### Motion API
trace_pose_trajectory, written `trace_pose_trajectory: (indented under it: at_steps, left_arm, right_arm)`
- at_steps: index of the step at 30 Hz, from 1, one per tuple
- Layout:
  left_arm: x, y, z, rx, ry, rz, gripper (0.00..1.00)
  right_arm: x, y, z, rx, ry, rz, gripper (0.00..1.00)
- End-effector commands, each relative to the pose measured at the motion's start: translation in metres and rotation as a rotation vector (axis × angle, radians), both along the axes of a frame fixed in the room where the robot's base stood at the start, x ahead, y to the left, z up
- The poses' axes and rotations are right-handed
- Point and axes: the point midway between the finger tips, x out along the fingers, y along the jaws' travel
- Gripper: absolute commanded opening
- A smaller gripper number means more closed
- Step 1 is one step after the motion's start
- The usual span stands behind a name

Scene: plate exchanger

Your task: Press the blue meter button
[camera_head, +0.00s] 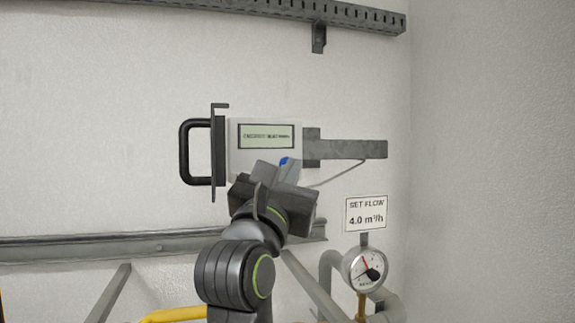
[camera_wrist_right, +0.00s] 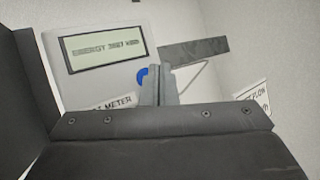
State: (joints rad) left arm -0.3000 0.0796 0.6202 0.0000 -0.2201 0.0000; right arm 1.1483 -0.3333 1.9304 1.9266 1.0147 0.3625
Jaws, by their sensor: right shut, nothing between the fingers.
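The blue meter button (camera_head: 284,161) shows as a small blue spot on the lower right of the white meter box (camera_head: 236,150). The box has a greenish display (camera_head: 266,136) with dark text. My right gripper (camera_head: 289,167) is in front of the box's lower part, its fingertips by the button, and hides part of it. In the right wrist view the shut fingers (camera_wrist_right: 158,82) stand just right of the blue button (camera_wrist_right: 142,77), partly overlapping it. I cannot tell whether they touch it. The display reads "ENERGY" and a number there. My left gripper is not in view.
A black handle (camera_head: 186,152) on a dark upright plate stands left of the meter. A grey bracket (camera_head: 345,149) with a thin cable is at right. Below are a "SET FLOW 4.0 m³/h" sign (camera_head: 366,213), a round gauge (camera_head: 365,268) and pipes. A perforated rail (camera_head: 290,12) runs above.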

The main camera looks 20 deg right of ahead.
Motion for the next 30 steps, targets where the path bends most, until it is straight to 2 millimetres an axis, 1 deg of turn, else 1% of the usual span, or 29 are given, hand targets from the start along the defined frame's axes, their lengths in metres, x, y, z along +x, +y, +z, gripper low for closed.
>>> trace_pose_trajectory:
  at_steps: [11,19,30]
  left_arm:
    - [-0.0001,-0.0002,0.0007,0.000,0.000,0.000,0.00]
    - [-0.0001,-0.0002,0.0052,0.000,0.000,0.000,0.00]
    - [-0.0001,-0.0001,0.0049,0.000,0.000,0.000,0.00]
  right_arm:
    - [0.0007,0.0000,0.0002,-0.001,0.001,0.000,0.00]
    - [0.0081,0.0000,0.0010,-0.001,0.000,-0.001,0.00]
    - [0.0087,0.0001,0.0003,0.000,0.000,0.000,0.00]
